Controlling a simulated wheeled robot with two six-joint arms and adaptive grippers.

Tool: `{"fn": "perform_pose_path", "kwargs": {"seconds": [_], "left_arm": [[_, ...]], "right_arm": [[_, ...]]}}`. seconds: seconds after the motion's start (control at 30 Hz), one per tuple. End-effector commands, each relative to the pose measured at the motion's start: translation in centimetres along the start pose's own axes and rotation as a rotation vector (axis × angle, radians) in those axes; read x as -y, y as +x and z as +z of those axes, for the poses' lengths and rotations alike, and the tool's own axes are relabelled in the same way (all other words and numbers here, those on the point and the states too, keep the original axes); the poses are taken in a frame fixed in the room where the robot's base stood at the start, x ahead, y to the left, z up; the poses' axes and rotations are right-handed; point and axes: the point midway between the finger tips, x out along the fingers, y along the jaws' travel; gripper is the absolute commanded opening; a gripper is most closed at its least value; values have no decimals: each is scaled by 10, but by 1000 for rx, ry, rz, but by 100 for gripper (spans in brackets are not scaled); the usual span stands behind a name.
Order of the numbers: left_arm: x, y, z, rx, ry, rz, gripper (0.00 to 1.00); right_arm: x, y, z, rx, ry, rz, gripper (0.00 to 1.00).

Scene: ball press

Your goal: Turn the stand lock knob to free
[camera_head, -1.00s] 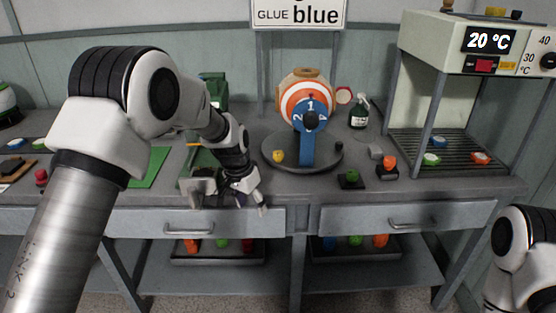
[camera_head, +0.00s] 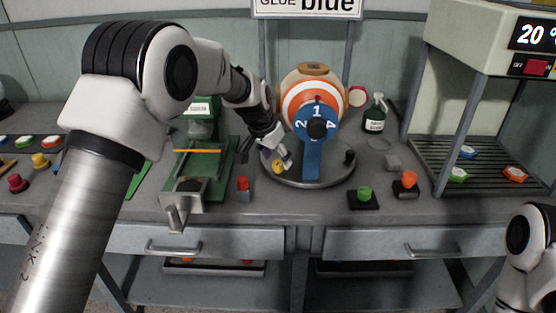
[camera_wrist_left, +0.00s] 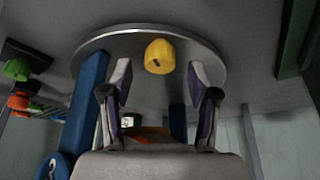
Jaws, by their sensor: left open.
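The stand has a round grey base (camera_head: 310,178) with a blue upright (camera_head: 311,160) and a white and orange striped ball (camera_head: 300,92) behind a blue numbered dial (camera_head: 317,127). A small yellow knob (camera_head: 278,167) sits on the base's left side; a small black knob (camera_head: 349,157) sits on its right. I cannot read a lock or free mark. My left gripper (camera_head: 277,158) is open at the yellow knob. In the left wrist view, the yellow knob (camera_wrist_left: 160,56) lies just beyond the gap between the spread fingers (camera_wrist_left: 159,80). My right gripper is out of view.
A green press (camera_head: 200,165) and a red knob (camera_head: 243,188) stand left of the base. Green (camera_head: 364,194) and orange (camera_head: 408,181) knobs are front right.

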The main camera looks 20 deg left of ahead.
Motion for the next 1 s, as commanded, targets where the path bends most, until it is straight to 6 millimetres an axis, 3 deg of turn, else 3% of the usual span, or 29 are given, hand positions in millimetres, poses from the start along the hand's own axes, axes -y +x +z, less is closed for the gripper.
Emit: {"fn": "perform_pose_path", "kwargs": {"seconds": [0.13,0.37,0.53,0.57,0.73,1.0], "left_arm": [[0,16,0,1,-1,0,60],[0,18,0,0,-1,0,60],[0,18,0,0,-1,0,3],[0,18,0,0,-1,0,0],[0,16,0,1,-11,-5,0],[-1,12,-2,4,-187,-78,0]], "right_arm": [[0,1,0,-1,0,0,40],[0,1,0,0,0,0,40],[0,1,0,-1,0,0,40],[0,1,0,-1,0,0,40],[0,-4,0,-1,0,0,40],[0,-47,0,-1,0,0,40]]}}
